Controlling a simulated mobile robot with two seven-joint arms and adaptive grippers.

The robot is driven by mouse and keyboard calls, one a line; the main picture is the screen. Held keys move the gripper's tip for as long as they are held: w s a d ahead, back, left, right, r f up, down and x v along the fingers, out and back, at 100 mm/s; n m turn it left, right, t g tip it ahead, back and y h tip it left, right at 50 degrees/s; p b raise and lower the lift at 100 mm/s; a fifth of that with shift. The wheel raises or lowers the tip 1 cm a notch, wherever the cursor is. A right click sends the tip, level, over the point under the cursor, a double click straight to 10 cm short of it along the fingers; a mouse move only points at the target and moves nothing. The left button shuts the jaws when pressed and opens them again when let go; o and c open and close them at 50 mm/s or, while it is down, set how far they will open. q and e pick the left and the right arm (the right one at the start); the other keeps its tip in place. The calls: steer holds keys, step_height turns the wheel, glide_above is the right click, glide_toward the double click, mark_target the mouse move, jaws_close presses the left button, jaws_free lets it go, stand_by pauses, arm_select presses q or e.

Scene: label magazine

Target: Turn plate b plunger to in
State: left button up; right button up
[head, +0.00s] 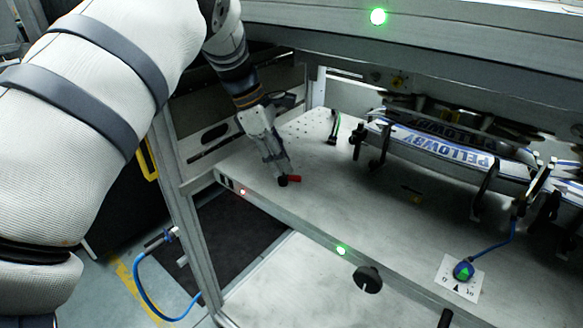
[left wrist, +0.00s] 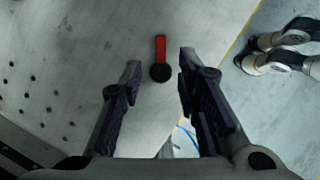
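A small plunger with a red handle (head: 294,178) and a dark round base stands on the grey plate near its left front corner. In the left wrist view the red handle (left wrist: 160,47) points away from me, and its black round end (left wrist: 160,72) lies between the lines of the two fingers. My left gripper (head: 278,174) points down right at it. In the left wrist view the left gripper (left wrist: 160,66) has its fingers apart, with a gap on each side of the plunger. I cannot tell whether they touch it. No label names the plate. My right gripper is not in view.
A black knob (head: 367,279) is on the front edge. A frame post (head: 180,215) stands left.

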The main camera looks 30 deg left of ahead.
mark_target(295, 177)
arm_select(q)
steer(key=shift+w+d+f, duration=0.2)
steer(key=shift+d+f, duration=0.25)
steer(key=shift+f, duration=0.05)
steer(key=shift+w+d+f, duration=0.15)
steer(key=shift+d+f, duration=0.3)
steer(key=shift+w+d+f, duration=0.15)
steer(key=shift+f, duration=0.3)
steer(key=c, duration=0.7)
steer(key=shift+r, duration=0.1)
jaws_close()
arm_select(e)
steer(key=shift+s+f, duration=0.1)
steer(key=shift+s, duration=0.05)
arm_select(q)
steer(key=shift+m, duration=0.9)
steer(key=m, duration=0.1)
steer(key=m+g+b, duration=0.1)
steer(key=m, duration=0.1)
steer(key=shift+s+g+h, duration=0.3)
steer(key=shift+d+r+m+g+b, duration=0.1)
steer(key=shift+m+g+b, duration=0.25)
steer(key=shift+m, duration=0.55)
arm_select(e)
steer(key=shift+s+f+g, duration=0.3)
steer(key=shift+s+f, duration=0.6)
